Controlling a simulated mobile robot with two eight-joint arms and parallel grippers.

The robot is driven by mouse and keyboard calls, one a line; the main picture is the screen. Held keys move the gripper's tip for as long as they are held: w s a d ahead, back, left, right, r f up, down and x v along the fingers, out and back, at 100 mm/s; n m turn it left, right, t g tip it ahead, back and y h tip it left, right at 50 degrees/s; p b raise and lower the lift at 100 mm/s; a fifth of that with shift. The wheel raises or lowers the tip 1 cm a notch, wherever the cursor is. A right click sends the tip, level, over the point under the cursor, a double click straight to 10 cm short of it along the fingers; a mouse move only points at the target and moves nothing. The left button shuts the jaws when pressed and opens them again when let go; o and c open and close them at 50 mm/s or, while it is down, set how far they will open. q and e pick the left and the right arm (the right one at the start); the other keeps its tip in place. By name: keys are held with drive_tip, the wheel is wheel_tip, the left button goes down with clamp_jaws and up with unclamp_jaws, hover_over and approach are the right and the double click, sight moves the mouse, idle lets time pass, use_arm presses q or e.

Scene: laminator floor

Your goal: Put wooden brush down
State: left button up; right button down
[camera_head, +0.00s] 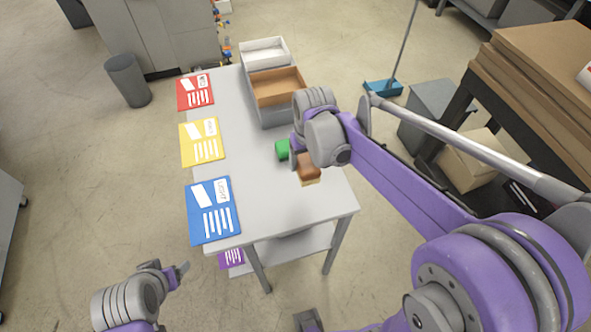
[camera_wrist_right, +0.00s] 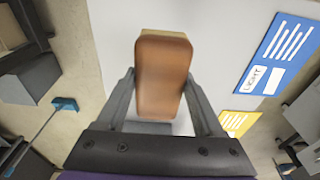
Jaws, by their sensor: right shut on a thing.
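The wooden brush (camera_head: 308,168) has a brown block with a paler underside. My right gripper (camera_head: 301,163) is shut on it over the near right part of the grey table (camera_head: 262,192). In the right wrist view the brush (camera_wrist_right: 163,75) sits between the two fingers of my right gripper (camera_wrist_right: 158,88). I cannot tell whether its underside touches the table top. My left gripper (camera_head: 181,271) is low at the left, off the table's near side, with its jaws too unclear to judge.
Blue (camera_head: 213,210), yellow (camera_head: 202,141) and red (camera_head: 195,92) cards lie along the table's left edge. A green object (camera_head: 282,149) is just beyond the brush. A brown tray (camera_head: 278,86) and a white tray (camera_head: 264,53) are at the far end. The table's middle is clear.

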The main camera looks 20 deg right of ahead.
drive_tip(key=shift+w+f, duration=0.1)
drive_tip(key=shift+f, duration=0.15)
drive_tip(key=f, duration=0.5)
drive_tip(key=shift+s, duration=0.3)
use_arm(q)
drive_tip(key=shift+s+f+b, duration=0.35)
drive_tip(key=shift+f+b, duration=0.05)
drive_tip(key=shift+f, duration=0.15)
use_arm(e)
drive_tip(key=shift+w+f, duration=0.1)
drive_tip(key=shift+f, duration=2.05)
drive_tip(key=shift+f, duration=0.2)
use_arm(q)
drive_tip(key=shift+f, duration=0.15)
use_arm(e)
unclamp_jaws()
drive_tip(key=shift+r, duration=0.1)
